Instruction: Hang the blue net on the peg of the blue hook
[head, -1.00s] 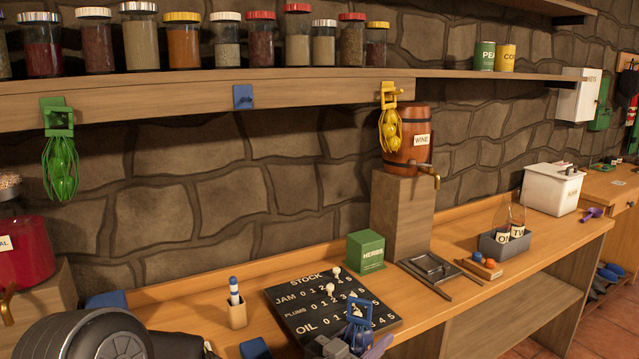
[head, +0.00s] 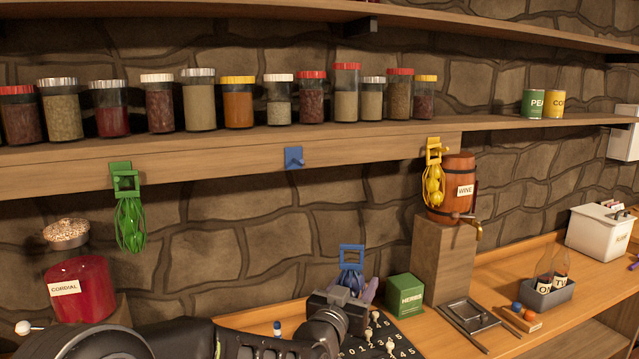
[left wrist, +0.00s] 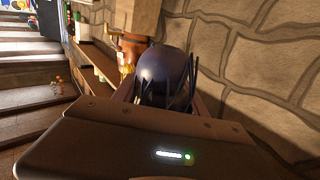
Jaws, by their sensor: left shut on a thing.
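The blue hook (head: 293,158) is a small blue plate with a peg on the front edge of the wooden shelf, bare, between the green and yellow nets. My left gripper (head: 347,297) is shut on the blue net (head: 351,267), below and to the right of the hook and apart from it. The net's square blue frame stands up above the fingers. The fingers partly hide its lower part. In the left wrist view the net (left wrist: 166,80) shows as a dark round bulge with thin strands between the fingers. My right gripper is not in view.
A green net (head: 131,217) hangs left of the hook and a yellow net (head: 433,180) hangs right, beside the wine barrel (head: 452,187). Several jars stand on the shelf (head: 220,170) above. A green herbs box (head: 404,294) and stock board (head: 385,340) lie below.

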